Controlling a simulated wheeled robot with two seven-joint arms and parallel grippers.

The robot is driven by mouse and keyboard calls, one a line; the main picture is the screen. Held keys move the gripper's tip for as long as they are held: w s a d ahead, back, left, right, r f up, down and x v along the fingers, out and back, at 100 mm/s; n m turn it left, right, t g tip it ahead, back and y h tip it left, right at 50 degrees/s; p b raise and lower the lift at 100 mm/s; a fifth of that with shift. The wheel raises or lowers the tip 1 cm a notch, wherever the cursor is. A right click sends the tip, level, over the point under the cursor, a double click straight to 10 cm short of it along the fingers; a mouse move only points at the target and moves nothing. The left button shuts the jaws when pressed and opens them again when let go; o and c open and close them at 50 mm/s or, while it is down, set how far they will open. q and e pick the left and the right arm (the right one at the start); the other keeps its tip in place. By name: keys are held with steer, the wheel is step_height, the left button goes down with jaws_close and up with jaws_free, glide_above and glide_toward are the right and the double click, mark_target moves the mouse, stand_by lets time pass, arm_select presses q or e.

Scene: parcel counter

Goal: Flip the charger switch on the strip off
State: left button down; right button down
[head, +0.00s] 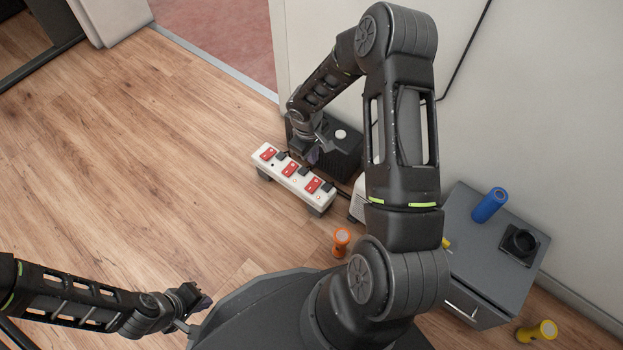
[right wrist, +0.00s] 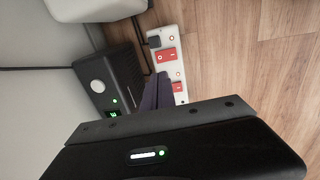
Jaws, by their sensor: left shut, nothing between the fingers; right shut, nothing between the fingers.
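The white power strip (head: 295,178) with red rocker switches lies in the upper middle of the head view, raised on dark feet. Dark plugs sit beside the switches. In the right wrist view the strip (right wrist: 155,37) shows two red switches, the upper one (right wrist: 166,54) whole and the lower one (right wrist: 179,87) partly covered. I cannot tell which switch is the charger's. My right gripper (head: 313,158) is shut and empty, at the strip's far side near its middle; its fingers (right wrist: 158,92) show beside the strip. My left gripper (head: 205,303) is shut and empty, low at the left, far from the strip.
A black box with a round white button (head: 340,134) stands right behind the strip. A grey cabinet (head: 480,270) carries a blue cylinder (head: 490,205) and a black holder (head: 520,243). Floor left of the strip is clear.

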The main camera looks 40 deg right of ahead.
mark_target(317, 182)
steer(key=shift+f, duration=0.1)
